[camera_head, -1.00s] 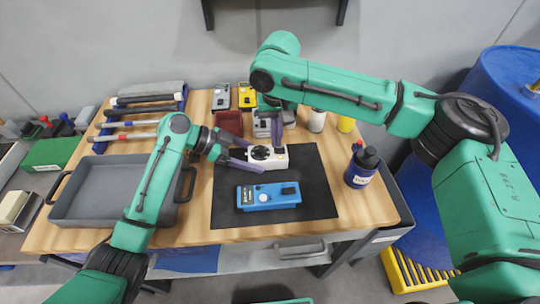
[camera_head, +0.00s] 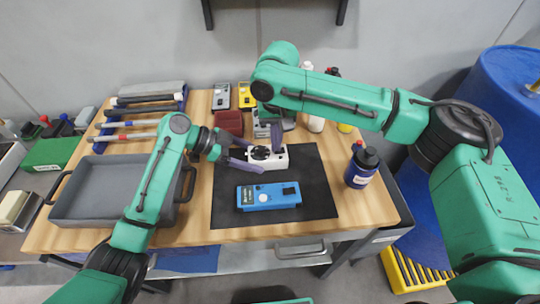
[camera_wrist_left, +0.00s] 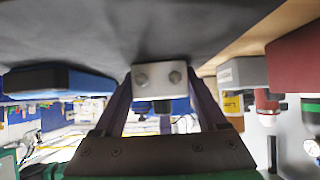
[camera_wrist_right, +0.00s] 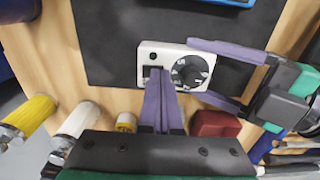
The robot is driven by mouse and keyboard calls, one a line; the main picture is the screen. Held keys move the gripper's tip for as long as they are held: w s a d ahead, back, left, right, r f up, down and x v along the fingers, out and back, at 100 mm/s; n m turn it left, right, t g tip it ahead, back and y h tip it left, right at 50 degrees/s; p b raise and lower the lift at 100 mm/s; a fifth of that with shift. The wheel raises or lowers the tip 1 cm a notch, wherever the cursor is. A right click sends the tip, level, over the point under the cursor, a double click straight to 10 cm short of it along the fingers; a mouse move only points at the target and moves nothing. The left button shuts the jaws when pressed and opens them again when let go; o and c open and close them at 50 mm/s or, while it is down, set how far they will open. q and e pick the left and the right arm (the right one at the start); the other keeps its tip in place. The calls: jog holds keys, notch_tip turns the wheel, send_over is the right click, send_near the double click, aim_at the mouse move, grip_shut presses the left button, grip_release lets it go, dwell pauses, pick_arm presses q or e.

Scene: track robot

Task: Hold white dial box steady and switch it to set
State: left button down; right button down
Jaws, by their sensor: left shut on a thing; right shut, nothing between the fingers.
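The white dial box (camera_head: 281,160) lies on the black mat (camera_head: 318,205). My left gripper (camera_head: 256,157) is shut on it from the left, one finger along each long side. In the left wrist view the white box (camera_wrist_left: 178,69) sits between the two fingers. The right wrist view shows its black dial (camera_wrist_right: 189,72) between the left fingers and a dark switch slot beside it. My right gripper (camera_wrist_right: 157,72) is shut and empty, its fingertips at that slot and covering part of it. I cannot tell whether they touch the switch, nor its setting.
A blue device (camera_head: 268,196) lies in front of the white box. A grey box, a dark red bin (camera_head: 229,122) and a yellow device (camera_head: 247,96) stand behind. A dark blue bottle (camera_head: 362,167) is at the right, a grey tray (camera_head: 110,205) at the left.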

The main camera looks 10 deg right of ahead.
pick_arm(q)
jog(key=shift+r, duration=0.1)
pick_arm(e)
jog(key=shift+r, duration=3)
pick_arm(q)
grip_release()
